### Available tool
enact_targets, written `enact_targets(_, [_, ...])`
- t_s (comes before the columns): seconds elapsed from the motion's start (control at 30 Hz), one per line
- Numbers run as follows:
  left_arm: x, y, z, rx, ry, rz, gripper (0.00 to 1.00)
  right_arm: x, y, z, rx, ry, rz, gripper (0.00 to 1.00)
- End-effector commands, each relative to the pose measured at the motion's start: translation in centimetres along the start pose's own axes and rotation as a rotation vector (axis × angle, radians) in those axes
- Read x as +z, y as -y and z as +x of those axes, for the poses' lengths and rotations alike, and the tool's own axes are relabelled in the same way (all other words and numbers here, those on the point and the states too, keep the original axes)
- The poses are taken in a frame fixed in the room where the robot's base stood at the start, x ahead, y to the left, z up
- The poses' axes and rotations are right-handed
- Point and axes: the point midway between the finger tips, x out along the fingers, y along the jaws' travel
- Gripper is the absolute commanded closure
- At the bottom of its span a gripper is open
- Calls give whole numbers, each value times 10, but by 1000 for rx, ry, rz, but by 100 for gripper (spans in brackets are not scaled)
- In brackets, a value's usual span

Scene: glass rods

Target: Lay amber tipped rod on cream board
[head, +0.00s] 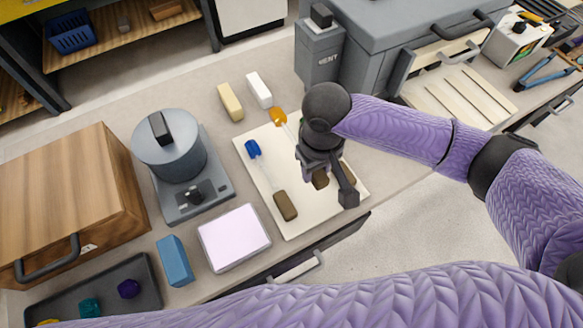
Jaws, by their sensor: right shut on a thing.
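The amber tipped rod (278,116) shows its amber tip at the upper edge of the cream board (265,187). Its shaft runs down-right beneath my right gripper (331,181), which hides much of it. My right gripper is over the right half of the board and is shut on this rod near its brown handle. I cannot tell whether the rod touches the board. A blue tipped rod (254,150) with a brown handle (285,205) lies on the board's left part. Another brown piece (348,172) shows just right of my gripper, partly hidden. My left gripper is out of view.
A grey hotplate with a pot (170,150) and a wooden box (70,200) stand left. A lilac-white block (234,237) and blue block (174,261) are near the front edge. Yellow (230,102) and white blocks (259,90) lie behind the board. A grey machine (320,55) stands behind.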

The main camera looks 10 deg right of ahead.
Motion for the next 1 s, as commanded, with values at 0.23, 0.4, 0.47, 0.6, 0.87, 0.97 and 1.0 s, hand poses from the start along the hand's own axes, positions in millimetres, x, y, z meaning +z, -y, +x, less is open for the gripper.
enact_targets(0.23, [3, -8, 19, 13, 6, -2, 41, 0, 0, 45, 1, 0, -2, 100])
enact_targets(0.4, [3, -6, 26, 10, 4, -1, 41, 0, 0, 64, 1, 0, -2, 100])
enact_targets(0.47, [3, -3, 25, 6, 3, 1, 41, 0, 0, 63, 1, -1, -2, 100])
enact_targets(0.6, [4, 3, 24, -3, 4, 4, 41, 0, 0, 63, 0, -1, -1, 100])
enact_targets(0.87, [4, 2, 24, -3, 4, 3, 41, 0, 0, 65, 0, -1, -1, 24])
enact_targets(0.97, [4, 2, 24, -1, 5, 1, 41, 0, 0, 65, 0, -1, -1, 24])
enact_targets(1.0, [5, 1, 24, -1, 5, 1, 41, 0, 0, 65, 0, -2, -1, 24])
